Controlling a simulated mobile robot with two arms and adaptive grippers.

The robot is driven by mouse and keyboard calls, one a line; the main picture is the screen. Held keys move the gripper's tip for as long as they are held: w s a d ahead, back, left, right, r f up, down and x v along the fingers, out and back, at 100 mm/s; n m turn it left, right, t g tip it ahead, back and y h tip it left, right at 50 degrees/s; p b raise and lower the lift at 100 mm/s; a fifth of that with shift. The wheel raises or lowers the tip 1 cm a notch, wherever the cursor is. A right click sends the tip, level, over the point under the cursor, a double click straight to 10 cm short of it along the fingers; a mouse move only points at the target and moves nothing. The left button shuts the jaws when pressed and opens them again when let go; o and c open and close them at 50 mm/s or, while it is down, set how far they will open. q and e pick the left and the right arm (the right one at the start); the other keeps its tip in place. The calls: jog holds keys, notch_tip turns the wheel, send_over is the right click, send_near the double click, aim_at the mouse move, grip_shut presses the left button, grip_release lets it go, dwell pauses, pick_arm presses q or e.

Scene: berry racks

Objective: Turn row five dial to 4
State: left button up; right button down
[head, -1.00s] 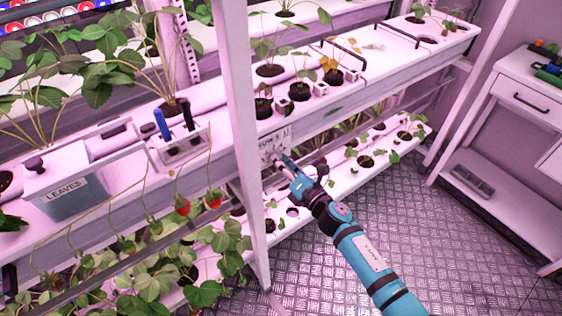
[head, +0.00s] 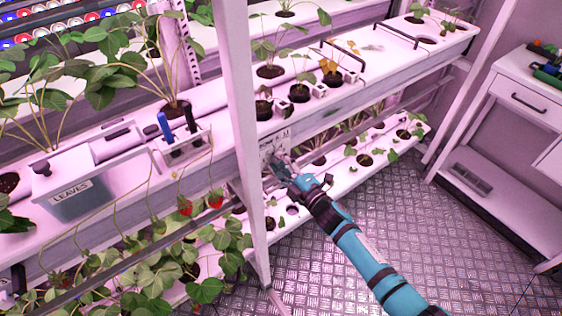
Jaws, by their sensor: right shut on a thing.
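A pale dial plate (head: 272,147) with small dark markings is fixed to the front face of the middle rack shelf, just right of the white upright post. My right gripper (head: 277,164) is at the plate's lower part, its fingers shut on the dial knob. The knob is mostly hidden by the fingers, and its setting cannot be read. My right arm reaches in from the lower right. My left gripper is not in view.
The white post (head: 240,130) stands close left of the gripper. A box labelled LEAVES (head: 80,190), a pen holder (head: 184,146) and hanging strawberries (head: 185,206) are at left. A lower planted shelf (head: 345,172) runs below. The metal floor (head: 350,225) is clear.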

jog(key=m+p, duration=0.1)
jog(key=m, duration=0.4)
jog(key=shift+d+m, duration=0.1)
jog(key=shift+m, duration=0.2)
jog(key=m, duration=0.4)
jog(key=shift+f+m, duration=0.1)
jog(key=shift+m, duration=0.3)
jog(key=shift+p, duration=0.3)
jog(key=c, duration=1)
grip_release()
jog(key=shift+c, duration=0.2)
jog(key=v, duration=1.2)
